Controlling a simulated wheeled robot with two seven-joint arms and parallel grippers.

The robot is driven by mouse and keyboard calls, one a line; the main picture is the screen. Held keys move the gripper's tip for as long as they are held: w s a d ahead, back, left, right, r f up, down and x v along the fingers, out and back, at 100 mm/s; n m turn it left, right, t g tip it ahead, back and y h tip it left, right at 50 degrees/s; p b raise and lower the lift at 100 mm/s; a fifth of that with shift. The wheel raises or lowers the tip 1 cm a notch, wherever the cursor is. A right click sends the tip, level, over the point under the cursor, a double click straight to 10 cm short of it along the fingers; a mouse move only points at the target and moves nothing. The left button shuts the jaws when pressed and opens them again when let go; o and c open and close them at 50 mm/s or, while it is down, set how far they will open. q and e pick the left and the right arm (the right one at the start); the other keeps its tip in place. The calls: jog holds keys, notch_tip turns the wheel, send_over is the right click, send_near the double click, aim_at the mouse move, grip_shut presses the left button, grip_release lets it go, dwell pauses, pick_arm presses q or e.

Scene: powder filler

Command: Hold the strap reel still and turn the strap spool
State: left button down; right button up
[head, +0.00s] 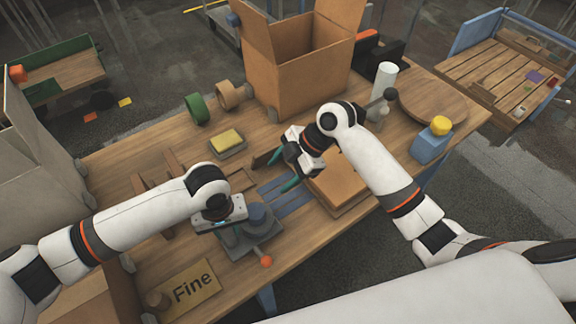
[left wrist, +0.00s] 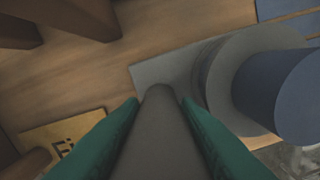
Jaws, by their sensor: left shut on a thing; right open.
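The strap reel (head: 262,247) is a grey base on the near part of the table. The strap spool (head: 257,215), blue-grey and round, stands on it; an orange knob (head: 266,262) shows at its near side. In the left wrist view the blue spool (left wrist: 285,95) and its grey disc are at the right, over the grey base (left wrist: 150,74). My left gripper (left wrist: 160,105) is shut on a grey bar of the reel, with a green finger on each side. My right gripper (head: 281,170) is open and empty, behind and right of the spool, apart from it.
Blue strips (head: 286,194) lie just behind the reel, and a flat brown box (head: 342,185) is to the right. A sign reading "Fine" (head: 192,289) lies in front left. A yellow sponge-like block (head: 226,139) and a large open carton (head: 296,62) are further back.

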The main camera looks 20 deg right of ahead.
jog(key=shift+w+d+f+t+h, duration=0.35)
jog(key=shift+w+f+t+h, duration=0.3)
jog(key=shift+t, duration=0.2)
jog(key=shift+w+d+f+t+h, duration=0.4)
jog(key=shift+w+f+t+h, duration=0.15)
jog(key=shift+f+t+h, duration=0.3)
jog(key=shift+w+d+f+t+h, duration=0.35)
jog(key=shift+w+f+t+h, duration=0.2)
jog(key=shift+t, duration=0.35)
jog(key=shift+w, duration=0.1)
jog(key=shift+a+g, duration=0.25)
jog(key=shift+g, duration=0.15)
jog(key=s+a+r+n+g+y, duration=0.2)
jog(key=s+a+g+y, duration=0.1)
jog(key=g, duration=0.3)
jog(key=n+g+y, duration=0.2)
jog(key=g, duration=0.2)
send_near(255, 210)
jog(key=shift+n, duration=0.3)
jog(key=x, duration=1)
jog(key=shift+s+f, duration=0.1)
